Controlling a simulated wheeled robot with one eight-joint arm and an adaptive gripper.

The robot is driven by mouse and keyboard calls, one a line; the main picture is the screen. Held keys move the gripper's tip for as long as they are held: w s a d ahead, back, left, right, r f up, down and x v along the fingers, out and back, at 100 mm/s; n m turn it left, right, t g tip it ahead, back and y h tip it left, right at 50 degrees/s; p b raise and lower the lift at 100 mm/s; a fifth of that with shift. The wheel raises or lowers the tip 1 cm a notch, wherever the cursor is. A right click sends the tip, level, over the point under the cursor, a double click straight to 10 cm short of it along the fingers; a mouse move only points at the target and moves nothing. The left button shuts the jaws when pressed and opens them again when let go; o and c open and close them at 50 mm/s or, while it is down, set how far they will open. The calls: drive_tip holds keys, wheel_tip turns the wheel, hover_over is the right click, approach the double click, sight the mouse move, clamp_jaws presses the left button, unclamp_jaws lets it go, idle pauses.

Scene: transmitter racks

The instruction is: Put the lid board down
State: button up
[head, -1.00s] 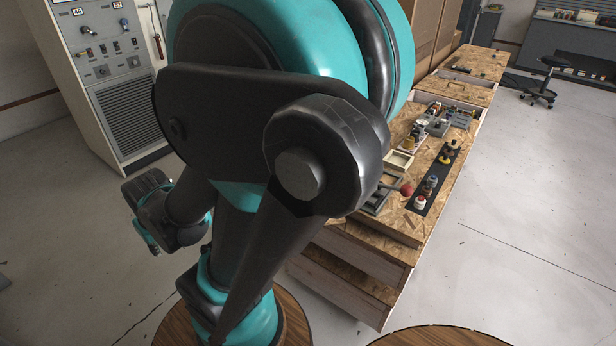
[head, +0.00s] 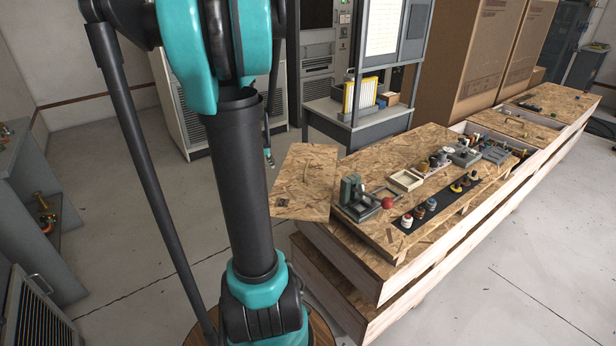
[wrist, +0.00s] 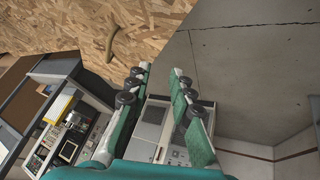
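A loose chipboard panel, the lid board (head: 305,180), lies roughly level at the near left end of the long crate, jutting past its edge. The head view does not show clearly what supports it. A chipboard surface also fills the upper left of the wrist view (wrist: 60,25), with a tan curved handle (wrist: 111,44) on it. My gripper (wrist: 161,73) has its two fingers apart, with a gap and nothing between them; the handle is outside the fingers. In the head view my gripper is mostly hidden by my arm.
The long crate (head: 350,262) carries trays, small parts and a black strip (head: 440,204). A grey bench (head: 365,128) with a yellow folder stands behind it. Tall cardboard boxes (head: 460,60) stand at the back. Grey shelving (head: 40,240) is at left. The floor between is clear.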

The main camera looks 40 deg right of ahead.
drive_tip(key=m+g+h, duration=0.1)
drive_tip(key=m+h, duration=0.1)
approach(307, 165)
drive_tip(key=x, duration=0.3)
drive_tip(key=shift+w+d+f, duration=0.1)
drive_tip(key=shift+w+f, duration=0.1)
drive_tip(key=shift+f, duration=0.2)
drive_tip(key=shift+x, duration=3.3)
drive_tip(key=shift+s, duration=0.1)
clamp_jaws()
